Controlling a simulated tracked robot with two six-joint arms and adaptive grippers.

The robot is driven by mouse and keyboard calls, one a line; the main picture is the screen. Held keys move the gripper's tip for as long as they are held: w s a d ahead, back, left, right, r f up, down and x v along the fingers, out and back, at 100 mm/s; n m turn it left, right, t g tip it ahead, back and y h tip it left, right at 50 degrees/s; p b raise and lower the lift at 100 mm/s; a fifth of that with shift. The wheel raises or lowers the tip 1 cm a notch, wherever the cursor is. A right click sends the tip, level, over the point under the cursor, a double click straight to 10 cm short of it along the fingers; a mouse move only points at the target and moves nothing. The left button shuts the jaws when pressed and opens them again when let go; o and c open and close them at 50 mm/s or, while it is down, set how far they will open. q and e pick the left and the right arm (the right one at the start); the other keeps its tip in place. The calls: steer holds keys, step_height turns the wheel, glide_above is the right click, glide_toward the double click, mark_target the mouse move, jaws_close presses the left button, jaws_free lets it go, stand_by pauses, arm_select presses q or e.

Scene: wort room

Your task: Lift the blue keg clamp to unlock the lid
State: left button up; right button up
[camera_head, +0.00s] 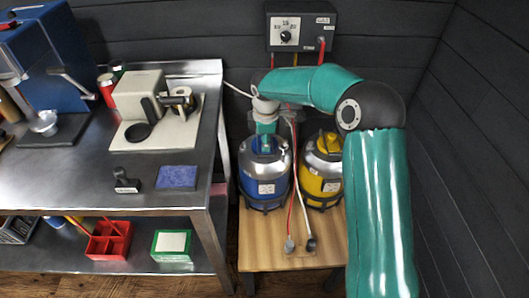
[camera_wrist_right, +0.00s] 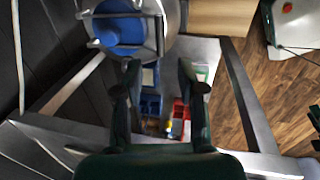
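The blue keg (camera_head: 265,181) stands upright on the wooden stand, with a metal upper part. Its blue top (camera_wrist_right: 118,28), framed by metal bars, shows at the upper left of the right wrist view. I cannot clearly make out the clamp's shape or whether it is raised. My right arm reaches over from the right, its wrist end above the blue keg and partly covering its top in the head view. My right gripper (camera_wrist_right: 160,75) has its fingers apart with nothing between them, beside the keg's top and apparently apart from it. My left gripper is not in view.
A yellow keg (camera_head: 321,178) stands close on the right. Red and white hoses hang between the kegs onto the wooden stand (camera_head: 290,262). A control box (camera_head: 301,27) is on the wall behind. A metal workbench (camera_head: 70,185) with a grinder (camera_head: 140,96) stands left.

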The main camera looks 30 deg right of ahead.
mark_target(264, 155)
steer(key=f, duration=0.2)
steer(key=w+f, duration=0.1)
steer(key=f, duration=0.4)
steer(key=shift+w+d+f, duration=0.2)
steer(key=shift+d+f, duration=0.05)
steer(key=shift+d, duration=0.1)
steer(key=shift+c, duration=0.2)
jaws_close()
steer(key=shift+p, duration=0.3)
